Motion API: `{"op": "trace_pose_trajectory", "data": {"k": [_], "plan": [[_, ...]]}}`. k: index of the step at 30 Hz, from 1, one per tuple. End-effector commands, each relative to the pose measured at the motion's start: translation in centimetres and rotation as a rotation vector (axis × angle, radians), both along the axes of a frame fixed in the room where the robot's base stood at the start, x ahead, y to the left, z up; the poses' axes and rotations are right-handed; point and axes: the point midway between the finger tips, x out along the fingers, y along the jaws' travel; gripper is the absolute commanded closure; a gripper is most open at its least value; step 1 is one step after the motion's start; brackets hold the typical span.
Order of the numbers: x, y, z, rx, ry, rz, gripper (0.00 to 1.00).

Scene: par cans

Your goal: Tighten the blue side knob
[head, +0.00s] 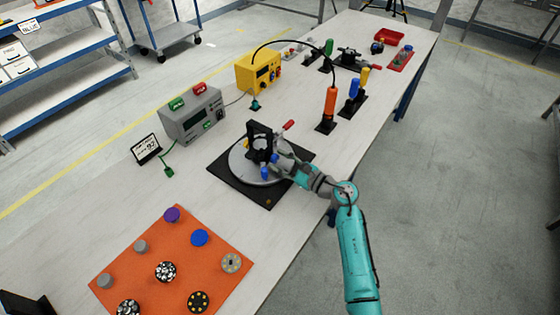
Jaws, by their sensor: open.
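A black upright bracket fixture (259,133) stands on a grey round turntable (240,168), which sits on a black square base plate (268,200). A small blue knob (265,173) shows low on the fixture's near side, and another small blue part (274,158) shows just above it. I cannot tell for sure which of them is the side knob. My gripper (277,165) is open, close beside these blue parts on their right. Whether the fingers touch or surround a knob is too small to tell. The gripper and wrist hide part of the fixture and turntable.
A red handle (289,125) sticks out behind the fixture. A grey device (191,119) and yellow box (258,74) stand behind. Orange (330,101) and blue (353,90) tools stand to the right. An orange mat (135,250) with several knobs lies front left.

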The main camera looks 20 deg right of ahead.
Motion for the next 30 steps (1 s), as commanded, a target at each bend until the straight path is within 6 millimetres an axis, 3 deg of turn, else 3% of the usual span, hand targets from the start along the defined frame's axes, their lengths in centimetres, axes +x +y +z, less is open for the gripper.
{"op": "trace_pose_trajectory", "data": {"k": [9,14,30], "plan": [[0.14,0.11,0.01,0.000,0.000,0.000,0.60],[0.14,0.10,0.01,0.000,0.000,0.000,1.00],[0.18,0.10,0.00,0.107,0.077,0.000,1.00]]}}
